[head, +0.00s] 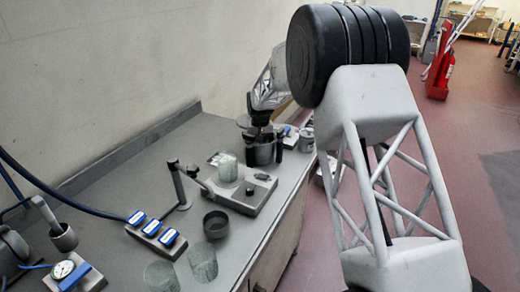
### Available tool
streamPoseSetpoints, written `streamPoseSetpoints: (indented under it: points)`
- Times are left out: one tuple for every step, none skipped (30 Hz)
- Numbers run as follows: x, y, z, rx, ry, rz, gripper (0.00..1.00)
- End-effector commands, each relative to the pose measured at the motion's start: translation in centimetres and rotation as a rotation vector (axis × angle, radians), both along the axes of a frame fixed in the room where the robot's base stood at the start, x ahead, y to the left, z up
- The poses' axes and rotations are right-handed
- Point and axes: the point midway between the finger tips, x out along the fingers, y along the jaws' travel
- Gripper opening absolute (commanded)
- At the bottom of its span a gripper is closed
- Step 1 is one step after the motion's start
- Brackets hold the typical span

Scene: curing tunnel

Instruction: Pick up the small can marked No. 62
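My gripper (264,150) hangs over the far part of the grey bench, at the end of my arm. It is small and dark in the head view, and I cannot tell whether its fingers are open or shut, or whether anything is between them. A small grey can-like container (306,139) stands just right of my gripper, near the bench's right edge. No marking can be read on it, so I cannot tell whether it is the can No. 62.
The bench (120,185) holds a device with a clear jar (228,167), a dark cup (216,222), two clear jars (203,260) (161,276), a blue-topped switch block (155,230) and a gauge (63,270). A wall borders the left; reddish floor (480,110) is right.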

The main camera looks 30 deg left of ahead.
Motion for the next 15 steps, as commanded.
streamPoseSetpoints:
  points:
    - [0.0, 0.0, 0.0, 0.0, 0.0, 0.0, 0.79]
    - [0.0, 0.0, 0.0, 0.0, 0.0, 0.0, 0.76]
    - [0.0, 0.0, 0.0, 0.0, 0.0, 0.0, 0.7]
    - [0.0, 0.0, 0.0, 0.0, 0.0, 0.0, 0.65]
    - [0.0, 0.0, 0.0, 0.0, 0.0, 0.0, 0.61]
    - [0.0, 0.0, 0.0, 0.0, 0.0, 0.0, 0.55]
    - [0.0, 0.0, 0.0, 0.0, 0.0, 0.0, 0.5]
    - [0.0, 0.0, 0.0, 0.0, 0.0, 0.0, 0.45]
    - [0.01, 0.01, 0.04, 0.0, 0.0, 0.0, 0.44]
    - [0.01, 0.01, 0.04, 0.0, 0.0, 0.0, 0.44]
    - [0.01, 0.01, 0.04, 0.0, 0.0, 0.0, 0.44]
    - [0.01, 0.01, 0.04, 0.0, 0.0, 0.0, 0.44]
    - [0.01, 0.01, 0.04, 0.0, 0.0, 0.0, 0.44]
    - [0.01, 0.01, 0.04, 0.0, 0.0, 0.0, 0.44]
    - [0.01, 0.01, 0.04, 0.0, 0.0, 0.0, 0.44]
